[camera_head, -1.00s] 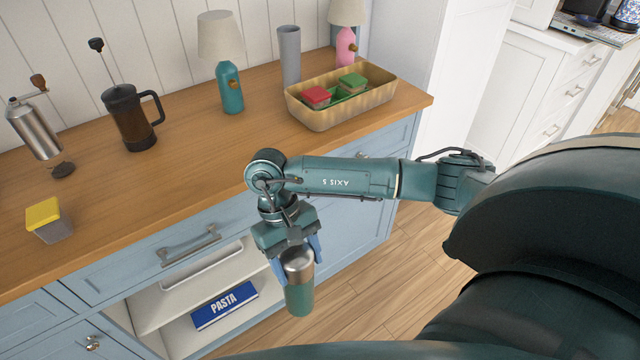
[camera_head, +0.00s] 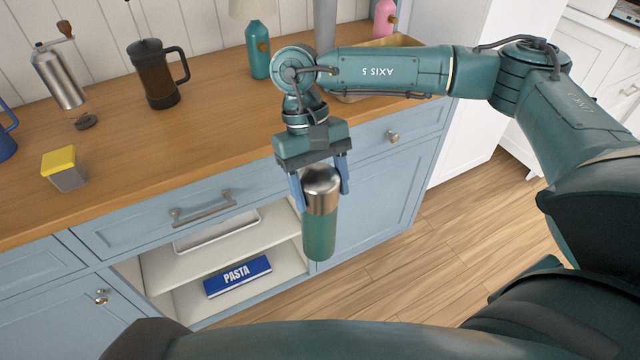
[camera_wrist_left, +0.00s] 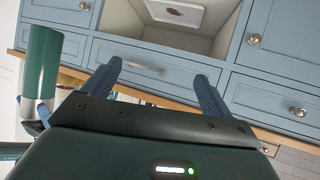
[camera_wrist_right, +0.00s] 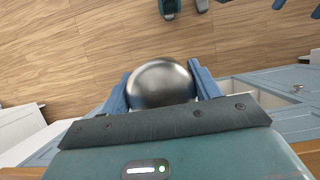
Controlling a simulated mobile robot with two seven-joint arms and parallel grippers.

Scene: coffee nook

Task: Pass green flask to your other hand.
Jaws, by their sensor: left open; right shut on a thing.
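The green flask (camera_head: 319,228) has a green body and a silver metal top. It hangs about upright in front of the blue cabinet. My right gripper (camera_head: 321,190) is shut on its upper part. In the right wrist view the flask's round metal top (camera_wrist_right: 160,84) sits between the fingers. In the left wrist view the flask (camera_wrist_left: 41,68) shows at the left edge, beside my left gripper (camera_wrist_left: 162,74). The left gripper is open and empty, its fingers apart from the flask. The left gripper is not seen in the head view.
The wooden counter (camera_head: 120,170) holds a yellow-lidded box (camera_head: 64,168), a French press (camera_head: 154,80), a coffee grinder (camera_head: 59,78) and a teal lamp (camera_head: 258,50). Below is an open cabinet shelf with a blue pasta box (camera_head: 237,277). The floor (camera_head: 440,240) to the right is clear.

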